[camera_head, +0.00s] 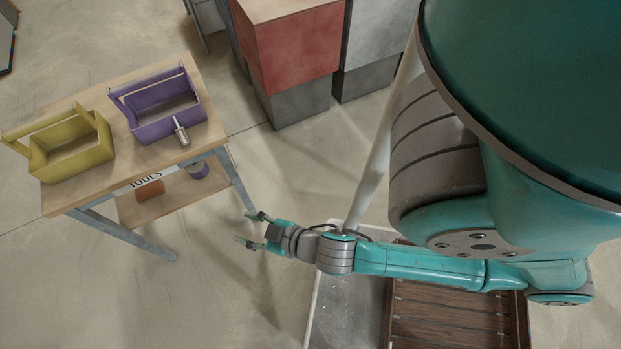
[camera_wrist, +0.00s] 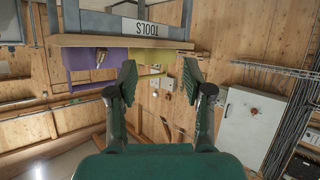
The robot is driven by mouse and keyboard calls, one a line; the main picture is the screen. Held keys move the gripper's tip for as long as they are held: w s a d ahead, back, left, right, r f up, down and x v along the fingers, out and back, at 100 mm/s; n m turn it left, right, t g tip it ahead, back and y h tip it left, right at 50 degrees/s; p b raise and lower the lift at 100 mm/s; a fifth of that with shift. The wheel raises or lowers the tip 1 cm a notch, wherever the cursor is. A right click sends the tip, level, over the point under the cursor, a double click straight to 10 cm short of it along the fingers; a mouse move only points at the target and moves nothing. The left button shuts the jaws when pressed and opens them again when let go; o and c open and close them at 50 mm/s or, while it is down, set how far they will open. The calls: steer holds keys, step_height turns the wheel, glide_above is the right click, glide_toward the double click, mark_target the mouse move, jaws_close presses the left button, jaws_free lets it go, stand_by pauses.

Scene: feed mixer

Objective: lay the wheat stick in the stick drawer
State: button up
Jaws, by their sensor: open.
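My gripper (camera_head: 252,229) is open and empty. In the head view it hangs over bare floor, to the right of the tool table and apart from it. In the wrist view my two fingers (camera_wrist: 160,81) are spread wide with nothing between them. I cannot make out a wheat stick in either view. No stick drawer can be told apart in either view.
The wooden table (camera_head: 80,195) marked TOOLS bears a yellow caddy (camera_head: 75,158), a purple caddy (camera_head: 160,128) and a small metal-tipped tool (camera_head: 181,131). Red-and-grey cabinets (camera_head: 295,55) stand behind. A brown slatted crate (camera_head: 455,318) lies below my arm. A white wall box (camera_wrist: 247,125) shows right.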

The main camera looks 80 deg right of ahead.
steer(key=s+a+r+t+y, duration=0.1)
steer(key=s+r, duration=0.3)
steer(key=s, duration=0.3)
steer(key=s+a+r+y, duration=0.1)
steer(key=s+a+r, duration=0.1)
steer(key=s+r, duration=0.2)
steer(key=s, duration=0.3)
steer(key=shift+s+a+n+t, duration=0.15)
steer(key=shift+s+n+t, duration=0.1)
steer(key=shift+n+t, duration=0.15)
steer(key=shift+o, duration=0.5)
steer(key=shift+s+r, duration=0.25)
steer(key=shift+r, duration=0.1)
